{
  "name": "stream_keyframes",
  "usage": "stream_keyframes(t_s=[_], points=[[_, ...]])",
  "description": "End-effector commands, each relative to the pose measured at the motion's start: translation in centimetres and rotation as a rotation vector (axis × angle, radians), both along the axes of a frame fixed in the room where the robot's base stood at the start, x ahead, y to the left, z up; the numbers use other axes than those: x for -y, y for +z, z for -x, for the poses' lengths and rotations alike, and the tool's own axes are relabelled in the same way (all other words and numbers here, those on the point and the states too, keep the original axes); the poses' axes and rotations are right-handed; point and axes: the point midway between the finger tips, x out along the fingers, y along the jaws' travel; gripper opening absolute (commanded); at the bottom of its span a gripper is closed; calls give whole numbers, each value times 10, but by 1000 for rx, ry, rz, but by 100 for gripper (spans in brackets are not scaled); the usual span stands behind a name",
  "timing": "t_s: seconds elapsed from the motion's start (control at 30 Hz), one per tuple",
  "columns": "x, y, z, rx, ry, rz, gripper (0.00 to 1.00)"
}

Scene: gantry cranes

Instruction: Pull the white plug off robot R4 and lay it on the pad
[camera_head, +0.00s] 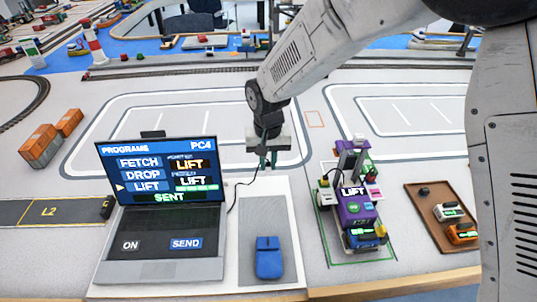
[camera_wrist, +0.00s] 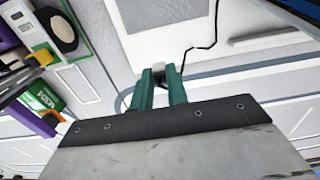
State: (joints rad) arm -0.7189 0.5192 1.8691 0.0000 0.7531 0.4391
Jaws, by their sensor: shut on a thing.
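My gripper (camera_head: 268,163) hangs above the table, behind the grey pad. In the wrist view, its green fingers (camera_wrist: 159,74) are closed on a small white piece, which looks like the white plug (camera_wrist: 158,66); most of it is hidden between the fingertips. I cannot make the plug out in the head view. Robot R4 looks to be the purple machine (camera_head: 355,212) with a LIFT screen, standing right of the gripper and apart from it. Its purple and green side shows at left in the wrist view (camera_wrist: 42,98). The grey pad (camera_head: 262,212) lies right of the laptop.
A blue mouse (camera_head: 269,258) sits on the pad's near part; the pad's far part is clear. A laptop (camera_head: 160,210) stands left, with a black cable (camera_head: 234,190) beside it. A brown tray (camera_head: 425,215) holding small machines is at right. Orange containers (camera_head: 52,140) stand far left.

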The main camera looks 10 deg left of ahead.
Motion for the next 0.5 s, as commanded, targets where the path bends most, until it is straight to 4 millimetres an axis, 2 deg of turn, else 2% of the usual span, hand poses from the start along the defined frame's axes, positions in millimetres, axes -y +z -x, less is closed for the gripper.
stream_keyframes(t_s=[0.5], points=[[0, -42, 0, -1, 0, 1, 0]])
